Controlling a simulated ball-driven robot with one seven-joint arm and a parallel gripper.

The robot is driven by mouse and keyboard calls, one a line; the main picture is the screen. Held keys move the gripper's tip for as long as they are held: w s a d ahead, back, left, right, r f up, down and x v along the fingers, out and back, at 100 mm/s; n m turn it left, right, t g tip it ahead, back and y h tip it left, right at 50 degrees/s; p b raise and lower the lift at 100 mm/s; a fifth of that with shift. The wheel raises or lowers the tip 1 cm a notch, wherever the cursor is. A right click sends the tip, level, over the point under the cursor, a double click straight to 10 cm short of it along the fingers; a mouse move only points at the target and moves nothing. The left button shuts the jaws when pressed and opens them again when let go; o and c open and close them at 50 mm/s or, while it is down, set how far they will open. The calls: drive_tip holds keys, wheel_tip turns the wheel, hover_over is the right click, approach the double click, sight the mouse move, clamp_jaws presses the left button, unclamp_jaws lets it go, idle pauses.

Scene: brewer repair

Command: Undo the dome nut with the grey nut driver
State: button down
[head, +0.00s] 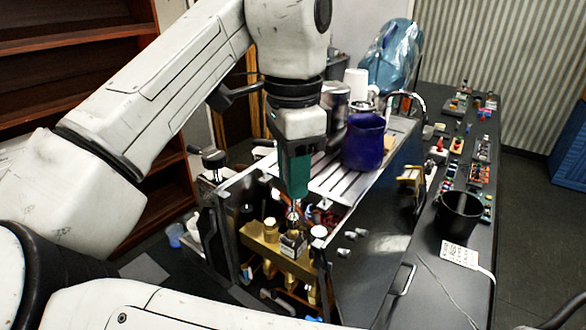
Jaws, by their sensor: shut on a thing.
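My gripper (293,188) points straight down over the open brewer, with its long dark teal fingers shut. A thin shaft (293,206) shows below the fingertips. I take it for the grey nut driver, its handle hidden between the fingers. The shaft's lower end is over the brass fittings (256,247) inside the brewer (333,285). I cannot tell whether it touches anything there. The dome nut is too small or too hidden to make out; a small shiny part (293,218) sits right under the shaft.
A dark blue pitcher (364,143) stands on the brewer's slatted top, close right of my gripper. A black bin (459,216) and trays of small parts (481,174) lie on the dark bench at right.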

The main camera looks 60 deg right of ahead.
drive_tip(key=shift+m, duration=0.8)
drive_tip(key=m, duration=0.5)
drive_tip(key=shift+m, duration=0.3)
drive_tip(key=m, duration=0.6)
drive_tip(key=shift+f+b, duration=0.45)
drive_tip(key=shift+f, duration=0.8)
idle(1.0)
